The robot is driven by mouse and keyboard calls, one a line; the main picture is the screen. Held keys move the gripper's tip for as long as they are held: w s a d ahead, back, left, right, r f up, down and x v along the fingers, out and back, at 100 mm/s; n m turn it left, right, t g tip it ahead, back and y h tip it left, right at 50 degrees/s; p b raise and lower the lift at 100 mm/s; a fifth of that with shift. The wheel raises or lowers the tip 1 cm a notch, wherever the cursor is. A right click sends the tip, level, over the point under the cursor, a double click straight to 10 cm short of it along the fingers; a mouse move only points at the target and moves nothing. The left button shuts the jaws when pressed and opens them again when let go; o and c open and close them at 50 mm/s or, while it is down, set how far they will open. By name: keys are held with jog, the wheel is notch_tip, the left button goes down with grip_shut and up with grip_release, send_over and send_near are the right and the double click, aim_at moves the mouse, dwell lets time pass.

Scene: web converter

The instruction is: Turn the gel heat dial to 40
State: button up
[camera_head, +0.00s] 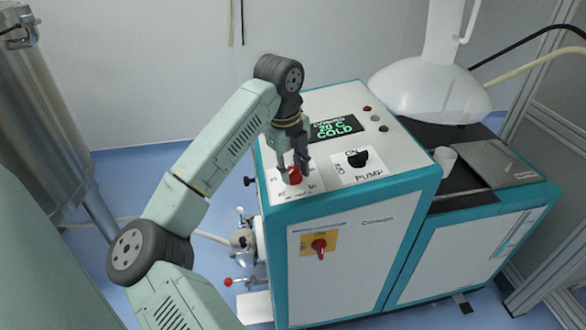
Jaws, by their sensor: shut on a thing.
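The gel heat dial (294,179) is a red knob on a white scale plate on the sloping top panel of the teal and white machine (400,205). My gripper (293,170) points down from above and is shut on the red dial. The fingers partly cover the knob and its scale, and I cannot read the dial's setting. The dark display (336,129) behind the dial shows green text that looks like "20 C" and "COLD".
A black pump knob (357,158) sits close to the right of the dial. A red switch on a yellow plate (319,246) is on the front face. A white cup (446,159) and a large white hood (431,90) stand right. A steel tank (45,120) is left.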

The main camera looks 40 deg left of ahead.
jog(key=shift+f+m+b, duration=0.1)
jog(key=shift+m+b, duration=0.2)
jog(key=shift+b, duration=0.1)
jog(key=shift+a+f+m+b, duration=0.1)
jog(key=shift+f+m+b, duration=0.05)
jog(key=shift+m+b, duration=0.85)
jog(key=m+b, duration=0.2)
jog(key=shift+s+m, duration=0.1)
jog(key=shift+m, duration=0.2)
jog(key=m+b, duration=0.2)
jog(key=m, duration=0.1)
jog(key=shift+m+t, duration=0.3)
jog(key=m+b, duration=0.1)
jog(key=m, duration=0.2)
jog(key=shift+a+m+h, duration=0.1)
jog(key=shift+m+h, duration=0.2)
jog(key=m, duration=0.3)
jog(key=shift+a+r+m+b, duration=0.1)
jog(key=shift+r+m+b, duration=0.1)
jog(key=shift+m+b, duration=0.1)
jog(key=m, duration=0.3)
jog(key=shift+m+h, duration=0.4)
jog(key=m+p, duration=0.1)
jog(key=m, duration=0.6)
jog(key=shift+a, duration=0.15)
